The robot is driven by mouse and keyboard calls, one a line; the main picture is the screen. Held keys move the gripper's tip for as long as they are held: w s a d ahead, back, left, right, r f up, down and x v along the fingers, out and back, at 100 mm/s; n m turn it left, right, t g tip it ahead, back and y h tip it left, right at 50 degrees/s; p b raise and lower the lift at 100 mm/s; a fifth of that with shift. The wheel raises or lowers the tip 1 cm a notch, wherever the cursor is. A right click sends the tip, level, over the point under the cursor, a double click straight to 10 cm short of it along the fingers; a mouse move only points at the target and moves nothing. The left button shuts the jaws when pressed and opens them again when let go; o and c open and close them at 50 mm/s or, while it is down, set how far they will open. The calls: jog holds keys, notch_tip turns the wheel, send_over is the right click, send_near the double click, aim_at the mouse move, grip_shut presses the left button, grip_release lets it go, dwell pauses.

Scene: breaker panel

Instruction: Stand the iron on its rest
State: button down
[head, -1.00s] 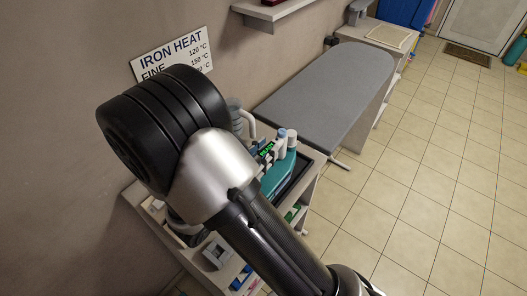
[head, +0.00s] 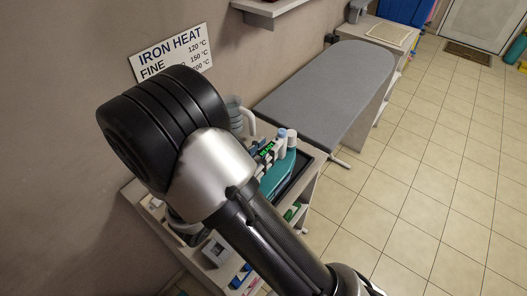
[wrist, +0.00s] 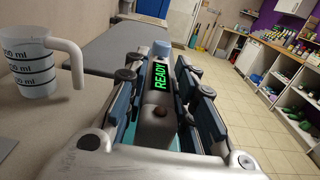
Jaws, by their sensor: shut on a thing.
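The iron (head: 277,174) has a teal body and a grey upper part with a lit green display. In the head view it is at the counter beyond my arm, which partly covers it. In the wrist view the iron (wrist: 158,128) lies between the fingers of my gripper (wrist: 160,80), one on each side, and its display reads READY. My gripper is shut on the iron. A dark tray (head: 301,174) shows beside the iron in the head view; I cannot tell whether it is the rest or whether the iron touches it.
A measuring jug (wrist: 35,68) stands left of my gripper, close by. The grey ironing board (head: 325,90) stretches beyond the counter. A wall shelf (head: 270,10) and the IRON HEAT sign (head: 172,52) are at the back. The tiled floor (head: 430,180) to the right is clear.

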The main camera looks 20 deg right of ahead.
jog(key=c, duration=1.2)
grip_release()
jog(key=shift+c, duration=0.2)
jog(key=v, duration=1.2)
jog(key=shift+s, duration=0.1)
